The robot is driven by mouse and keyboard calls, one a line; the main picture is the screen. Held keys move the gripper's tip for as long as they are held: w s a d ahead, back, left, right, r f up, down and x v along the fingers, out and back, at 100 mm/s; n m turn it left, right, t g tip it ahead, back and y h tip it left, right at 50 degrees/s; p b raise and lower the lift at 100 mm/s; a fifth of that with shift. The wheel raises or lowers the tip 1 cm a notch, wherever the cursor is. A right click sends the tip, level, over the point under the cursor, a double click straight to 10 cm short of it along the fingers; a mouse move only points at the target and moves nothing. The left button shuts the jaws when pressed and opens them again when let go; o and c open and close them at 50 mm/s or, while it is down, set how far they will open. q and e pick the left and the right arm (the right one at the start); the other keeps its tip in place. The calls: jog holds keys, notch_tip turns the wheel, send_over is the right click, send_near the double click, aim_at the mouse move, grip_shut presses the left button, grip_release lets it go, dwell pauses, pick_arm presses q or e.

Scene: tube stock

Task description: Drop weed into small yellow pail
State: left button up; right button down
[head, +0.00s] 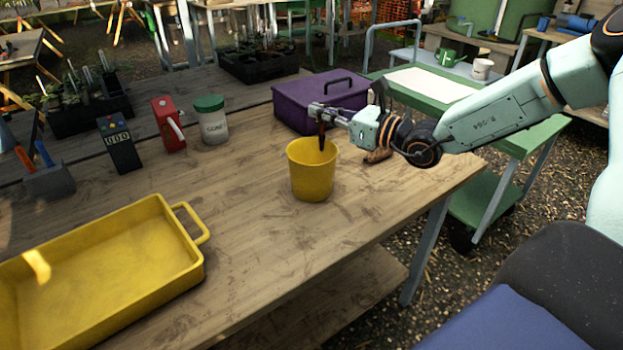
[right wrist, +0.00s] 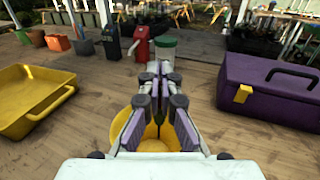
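The small yellow pail (head: 311,177) stands upright on the wooden table near its right part. My right gripper (head: 317,112) is above the pail's far rim, its fingers close together. A thin dark reddish-brown thing, seemingly the weed (head: 322,135), hangs from the fingertips, its lower end at the pail's mouth. In the right wrist view the fingers (right wrist: 160,78) nearly meet, and the pail (right wrist: 120,122) shows behind and below them. My left gripper is not in view.
A purple toolbox (head: 295,112) stands just behind the pail. A yellow tray (head: 185,262) lies at the front left. A green-lidded jar (head: 213,125), a red container (head: 167,125) and a dark meter (head: 120,150) stand further left. The table between tray and pail is clear.

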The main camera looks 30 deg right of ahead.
aim_at(321, 127)
jog(key=f, duration=0.1)
jog(key=f+b, duration=0.2)
jog(key=shift+s+a+f, duration=0.1)
jog(key=shift+s+a, duration=0.1)
jog(key=shift+a, duration=0.1)
jog(key=shift+w+d+f, duration=0.15)
jog(key=shift+w+d, duration=0.05)
jog(key=c, duration=1.8)
grip_release()
jog(key=shift+s+a+r, duration=0.2)
jog(key=shift+a+r, duration=0.05)
jog(key=shift+a, duration=0.05)
jog(key=shift+c, duration=0.2)
jog(key=o, duration=0.4)
jog(key=shift+w+d+f, duration=0.15)
jog(key=shift+d+f, duration=0.05)
jog(key=shift+a+r, duration=0.1)
jog(key=shift+r, duration=0.05)
